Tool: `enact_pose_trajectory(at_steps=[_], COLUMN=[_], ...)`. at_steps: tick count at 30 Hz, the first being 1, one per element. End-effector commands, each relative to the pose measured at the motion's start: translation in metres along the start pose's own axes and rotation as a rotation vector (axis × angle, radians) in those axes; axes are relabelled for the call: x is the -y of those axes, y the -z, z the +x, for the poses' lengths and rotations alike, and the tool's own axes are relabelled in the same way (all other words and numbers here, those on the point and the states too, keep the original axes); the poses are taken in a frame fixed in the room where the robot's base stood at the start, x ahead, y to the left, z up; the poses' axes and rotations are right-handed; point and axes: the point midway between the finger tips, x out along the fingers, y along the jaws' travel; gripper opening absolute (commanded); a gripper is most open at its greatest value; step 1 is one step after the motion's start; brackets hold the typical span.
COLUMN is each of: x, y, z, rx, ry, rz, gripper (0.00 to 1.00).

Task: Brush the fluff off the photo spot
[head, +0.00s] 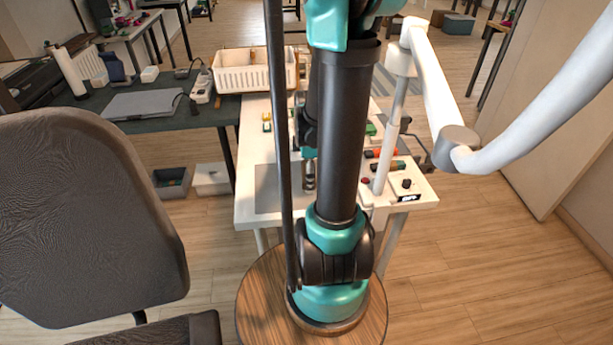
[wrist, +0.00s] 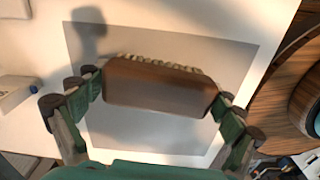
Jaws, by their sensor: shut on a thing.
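My gripper (wrist: 160,92) is shut on a brush (wrist: 160,85) with a brown wooden back, one finger at each end. The brush's pale bristles show along its far edge. The brush is over the photo spot, a flat grey rectangle (wrist: 232,62) on the white table. I cannot tell whether the bristles touch the grey surface. In the head view, the left part of the photo spot (head: 268,190) shows beside my arm, which hides my gripper and the brush. I can make out no fluff in either view; the brush and my fingers cover part of the spot.
The white table (head: 420,193) carries several small coloured items right of my arm. A white jointed arm (head: 393,130) rises at the right. A white basket (head: 245,75) stands behind. An office chair (head: 85,210) is at the left. The table's left front is clear.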

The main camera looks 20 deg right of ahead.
Motion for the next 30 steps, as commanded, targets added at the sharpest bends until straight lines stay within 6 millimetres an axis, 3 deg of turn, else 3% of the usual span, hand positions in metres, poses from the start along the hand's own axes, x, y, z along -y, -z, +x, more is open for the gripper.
enact_pose_trajectory(at_steps=[5, 22, 30], x=[0.000, 0.000, 0.000], y=[-0.001, 0.000, 0.000], z=[-0.002, -0.052, -0.060], rx=[0.003, 0.001, 0.001], ry=[0.000, 0.000, 0.000], rz=[0.001, 0.000, 0.000], gripper=[0.48, 0.47, 0.47])
